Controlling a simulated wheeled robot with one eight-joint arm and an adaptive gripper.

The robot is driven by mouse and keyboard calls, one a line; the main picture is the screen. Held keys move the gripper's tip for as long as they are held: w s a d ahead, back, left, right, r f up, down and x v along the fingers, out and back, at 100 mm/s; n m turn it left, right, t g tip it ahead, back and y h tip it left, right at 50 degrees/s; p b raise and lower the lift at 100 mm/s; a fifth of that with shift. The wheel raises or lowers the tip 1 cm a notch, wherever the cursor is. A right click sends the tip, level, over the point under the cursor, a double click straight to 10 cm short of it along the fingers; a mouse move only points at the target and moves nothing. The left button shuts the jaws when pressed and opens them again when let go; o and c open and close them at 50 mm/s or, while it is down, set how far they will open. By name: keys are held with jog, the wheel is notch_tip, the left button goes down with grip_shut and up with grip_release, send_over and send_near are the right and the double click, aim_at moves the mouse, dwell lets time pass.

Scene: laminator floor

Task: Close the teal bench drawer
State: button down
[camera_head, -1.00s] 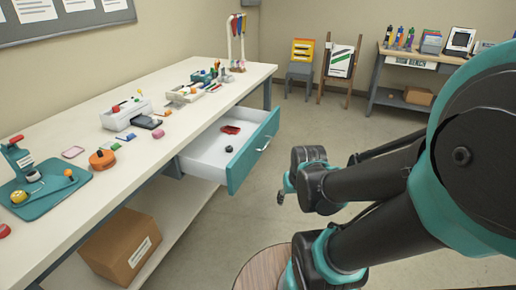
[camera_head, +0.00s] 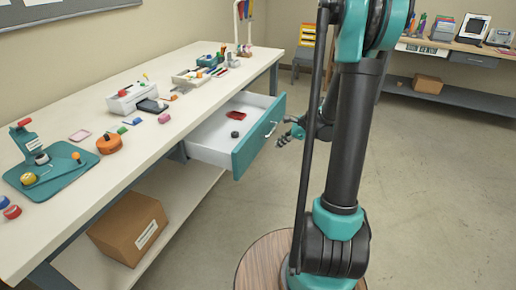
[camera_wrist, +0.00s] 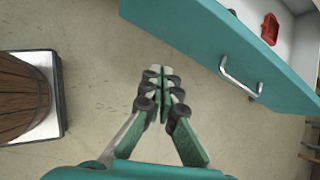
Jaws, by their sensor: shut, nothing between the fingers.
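The teal-fronted bench drawer (camera_head: 258,137) stands pulled out from under the long white bench. A red item (camera_head: 236,115) and a small dark round item (camera_head: 235,134) lie inside it. In the wrist view the teal drawer front (camera_wrist: 205,40) crosses the upper right, with its metal handle (camera_wrist: 240,78). My gripper (camera_wrist: 162,72) is shut and empty, in front of the drawer front and left of the handle in that view.
The bench top (camera_head: 120,165) carries a teal press (camera_head: 45,165), an orange round item (camera_head: 109,144) and a white machine (camera_head: 132,98). A cardboard box (camera_head: 128,228) sits on the lower shelf. Floor on the right is clear up to another bench (camera_head: 470,95).

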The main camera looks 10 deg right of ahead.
jog(key=w+d+f+m+y, duration=0.1)
jog(key=w+f+m, duration=0.1)
jog(key=w+m, duration=0.2)
send_near(252, 150)
jog(key=x, duration=0.3)
jog(key=d+f+x, duration=0.1)
jog(key=x, duration=0.1)
jog(key=shift+s+a, duration=0.1)
jog(key=shift+a, duration=0.05)
jog(key=shift+w+a, duration=0.3)
jog(key=shift+a, duration=0.15)
jog(key=w+a, duration=0.4)
jog(key=a, duration=0.3)
jog(key=w+a, duration=0.4)
jog(key=a, duration=0.3)
jog(key=w+a, duration=0.4)
jog(key=a, duration=0.4)
jog(key=shift+w, duration=0.25)
jog(key=shift+w+a, duration=0.5)
jog(key=shift+a, duration=0.25)
jog(key=shift+a, duration=0.1)
